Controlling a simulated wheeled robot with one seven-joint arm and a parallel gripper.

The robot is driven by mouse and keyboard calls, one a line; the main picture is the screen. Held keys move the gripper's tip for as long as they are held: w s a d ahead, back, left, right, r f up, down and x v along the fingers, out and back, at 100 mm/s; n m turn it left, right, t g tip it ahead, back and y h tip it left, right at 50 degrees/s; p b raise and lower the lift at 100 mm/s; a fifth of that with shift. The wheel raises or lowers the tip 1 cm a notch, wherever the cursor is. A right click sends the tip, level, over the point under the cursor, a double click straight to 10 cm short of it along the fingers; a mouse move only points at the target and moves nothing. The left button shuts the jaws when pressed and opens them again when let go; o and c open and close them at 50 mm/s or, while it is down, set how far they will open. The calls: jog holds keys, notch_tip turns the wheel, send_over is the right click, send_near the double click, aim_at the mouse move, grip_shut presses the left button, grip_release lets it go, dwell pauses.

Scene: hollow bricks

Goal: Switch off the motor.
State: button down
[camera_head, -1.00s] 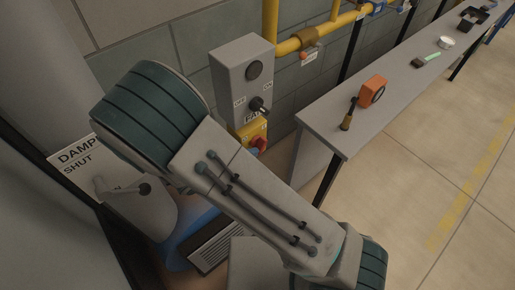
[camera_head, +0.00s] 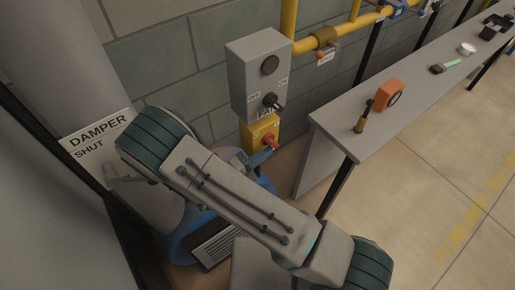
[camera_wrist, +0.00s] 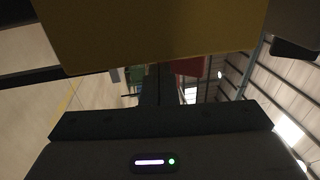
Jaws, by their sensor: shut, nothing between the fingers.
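A yellow switch box (camera_head: 259,130) with a red rotary handle (camera_head: 270,140) hangs on the wall under a grey box. The red handle's exact setting is too small to read. A blue rounded machine body (camera_head: 176,246), perhaps the motor, stands below, partly hidden by my arm. In the wrist view, my gripper (camera_wrist: 157,82) is shut and empty. The yellow box (camera_wrist: 150,30) fills the top of that view close to the fingers, and a red part (camera_wrist: 193,67) shows just right of the fingertips. I cannot tell whether they touch. My arm hides most of my gripper in the head view.
A damper sign (camera_head: 95,143) is on the left duct. A grey bench (camera_head: 420,100) with an orange item (camera_head: 388,94) stands right. Yellow pipe (camera_head: 345,32) runs above; floor is clear right.

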jog(key=shift+r, duration=0.1)
jog(key=s+d+r+b, duration=0.1)
jog(key=s+d+r, duration=0.1)
jog(key=d+r, duration=0.8)
jog(key=shift+d+r, duration=0.4)
jog(key=shift+d, duration=0.3)
